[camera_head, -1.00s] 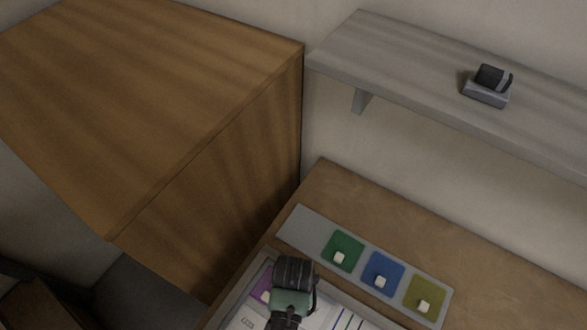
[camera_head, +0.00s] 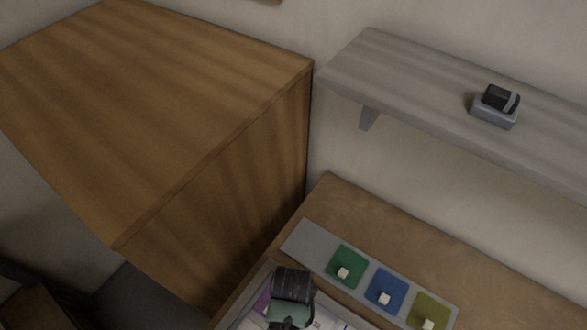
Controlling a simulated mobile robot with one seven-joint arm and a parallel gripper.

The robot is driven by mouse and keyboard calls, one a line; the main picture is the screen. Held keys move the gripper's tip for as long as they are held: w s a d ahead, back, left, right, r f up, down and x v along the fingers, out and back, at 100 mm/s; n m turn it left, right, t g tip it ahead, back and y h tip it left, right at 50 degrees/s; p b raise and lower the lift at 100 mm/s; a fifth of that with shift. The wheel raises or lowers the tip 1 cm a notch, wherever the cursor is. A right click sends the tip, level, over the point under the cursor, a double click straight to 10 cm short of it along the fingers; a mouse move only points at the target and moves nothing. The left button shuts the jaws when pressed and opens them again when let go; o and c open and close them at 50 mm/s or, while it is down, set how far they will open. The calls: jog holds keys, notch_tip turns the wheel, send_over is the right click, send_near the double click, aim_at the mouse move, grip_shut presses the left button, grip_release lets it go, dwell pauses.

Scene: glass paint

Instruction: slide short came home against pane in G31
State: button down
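My gripper end (camera_head: 291,293) is at the bottom edge, a dark ribbed part over a green-grey part, seen from above. Its fingertips are hidden, so I cannot tell whether it is open or holds anything. It is over a pale work board (camera_head: 333,320) with a raised grey edge. A purple pane (camera_head: 262,303) shows partly beside it on the left. I cannot make out the short came or a G31 mark. The lower part of the board is cut off by the picture's edge.
A grey strip (camera_head: 308,245) beside the board bears green (camera_head: 345,258), blue (camera_head: 386,282) and yellow (camera_head: 430,306) squares, each with a pale knob. A large wooden cabinet (camera_head: 160,120) stands at left. A grey wall shelf (camera_head: 420,85) carries a small black-and-grey device (camera_head: 497,107).

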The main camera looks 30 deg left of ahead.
jog(key=shift+a, duration=0.2)
dwell(0.3)
jog(key=c, duration=0.6)
grip_release()
jog(key=shift+r+p, duration=3.5)
jog(key=shift+p, duration=0.35)
